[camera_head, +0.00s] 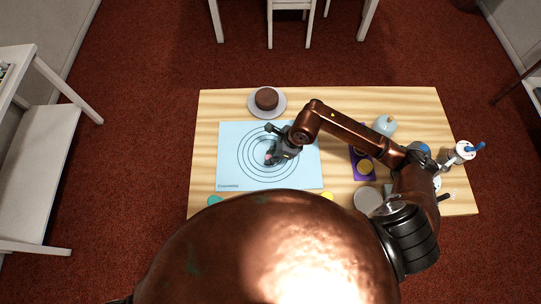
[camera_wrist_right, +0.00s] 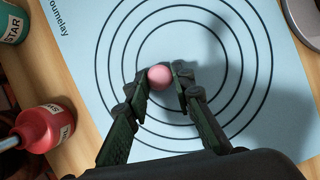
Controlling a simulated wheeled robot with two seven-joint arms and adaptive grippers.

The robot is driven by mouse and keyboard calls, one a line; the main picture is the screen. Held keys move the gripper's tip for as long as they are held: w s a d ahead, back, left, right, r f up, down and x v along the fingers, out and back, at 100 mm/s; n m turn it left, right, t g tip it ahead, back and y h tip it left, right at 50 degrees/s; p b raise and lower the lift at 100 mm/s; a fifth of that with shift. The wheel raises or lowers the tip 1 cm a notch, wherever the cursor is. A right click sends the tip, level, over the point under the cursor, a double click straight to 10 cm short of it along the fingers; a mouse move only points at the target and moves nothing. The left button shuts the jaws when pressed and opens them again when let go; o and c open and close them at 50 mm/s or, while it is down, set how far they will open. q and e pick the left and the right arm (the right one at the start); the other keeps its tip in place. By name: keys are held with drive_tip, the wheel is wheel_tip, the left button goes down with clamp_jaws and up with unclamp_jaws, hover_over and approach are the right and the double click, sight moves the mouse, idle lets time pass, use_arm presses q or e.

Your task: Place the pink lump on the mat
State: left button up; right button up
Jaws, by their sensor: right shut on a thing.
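The pink lump (camera_wrist_right: 159,76) is a small round ball between the fingertips of my right gripper (camera_wrist_right: 160,84) in the right wrist view. The gripper is shut on it, over the circles of the light blue mat (camera_wrist_right: 85,25). In the head view my right gripper (camera_head: 270,158) is above the middle of the mat (camera_head: 233,175), and the lump (camera_head: 267,157) shows only as a small pink spot at its tips. I cannot tell whether the lump touches the mat. My left gripper does not show.
A brown cake (camera_head: 266,98) on a plate (camera_head: 281,108) stands behind the mat. A purple tray (camera_head: 357,174) and a pale blue pot (camera_head: 385,125) are to the right. A red bottle (camera_wrist_right: 42,130) and a teal jar (camera_wrist_right: 12,24) stand beside the mat.

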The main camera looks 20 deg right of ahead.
drive_tip(key=o, duration=0.9)
drive_tip(key=shift+o, duration=0.2)
drive_tip(key=v, duration=1.2)
drive_tip(key=shift+p, duration=0.35)
